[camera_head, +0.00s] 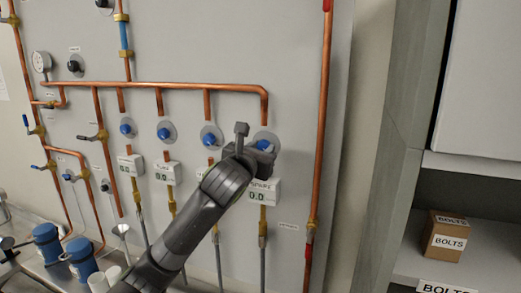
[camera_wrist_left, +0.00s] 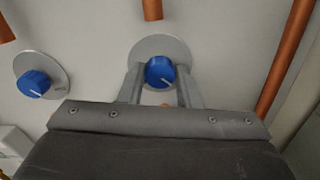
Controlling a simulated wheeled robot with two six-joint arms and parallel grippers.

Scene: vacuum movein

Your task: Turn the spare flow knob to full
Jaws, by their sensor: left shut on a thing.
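The spare flow knob (camera_head: 264,145) is the rightmost of the row of blue knobs on the grey panel. My right gripper is out of view.
A neighbouring blue knob (camera_wrist_left: 33,84) lies left of the gripper. A copper pipe (camera_head: 318,130) runs vertically on the right. Several other knobs, displays and pipes fill the panel. A shelf at right holds a BOLTS box (camera_head: 445,237).

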